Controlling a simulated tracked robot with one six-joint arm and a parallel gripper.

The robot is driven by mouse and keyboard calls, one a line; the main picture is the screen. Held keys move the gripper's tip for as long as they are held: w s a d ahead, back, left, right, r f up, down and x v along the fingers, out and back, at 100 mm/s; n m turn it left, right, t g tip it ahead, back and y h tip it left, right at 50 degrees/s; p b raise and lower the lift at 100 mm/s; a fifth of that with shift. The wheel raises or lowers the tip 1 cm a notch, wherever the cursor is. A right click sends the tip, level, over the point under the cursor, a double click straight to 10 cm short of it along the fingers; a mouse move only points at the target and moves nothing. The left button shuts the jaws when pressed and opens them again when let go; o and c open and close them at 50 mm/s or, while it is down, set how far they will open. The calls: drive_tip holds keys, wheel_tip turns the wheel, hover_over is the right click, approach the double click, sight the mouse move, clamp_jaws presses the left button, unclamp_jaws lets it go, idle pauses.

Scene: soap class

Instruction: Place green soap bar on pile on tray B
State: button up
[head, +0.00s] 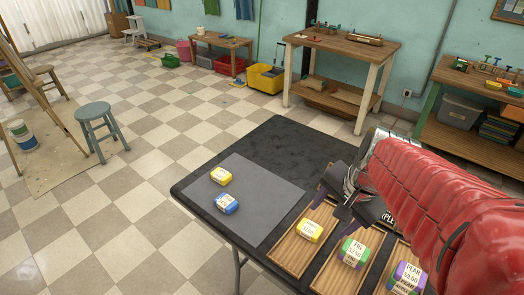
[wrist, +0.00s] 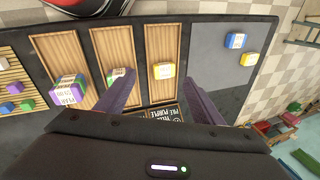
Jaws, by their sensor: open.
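My gripper (head: 342,212) is open and empty above the wooden trays. In the wrist view its dark purple fingers (wrist: 157,84) stand apart, with a yellow soap bar (wrist: 164,70) seen between them, on the tray below. That yellow bar (head: 309,230) lies on the left tray (head: 290,255). The middle tray (head: 328,280) holds a labelled pile with green sides (head: 352,252). The right tray holds a pile with purple and green (head: 407,279). No letter B is readable.
A grey mat (head: 258,197) holds a yellow bar (head: 221,176) and a blue bar (head: 226,204), with much of it clear. A lettered black sign (wrist: 167,115) lies by the trays. The dark table's far part (head: 290,150) is bare.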

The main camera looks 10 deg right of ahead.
drive_tip(key=s+a+r+n+t, duration=0.1)
drive_tip(key=a+r+n, duration=0.1)
drive_tip(key=a+n, duration=0.3)
drive_tip(key=s+a+r+n+t, duration=0.1)
drive_tip(key=s+a+r+n, duration=0.1)
drive_tip(key=a+n, duration=0.3)
drive_tip(key=r+n, duration=0.1)
drive_tip(key=n, duration=0.1)
drive_tip(key=shift+s+a+r+n+h, duration=0.2)
drive_tip(key=shift+s+r+n+h, duration=0.1)
drive_tip(key=shift+r, duration=0.05)
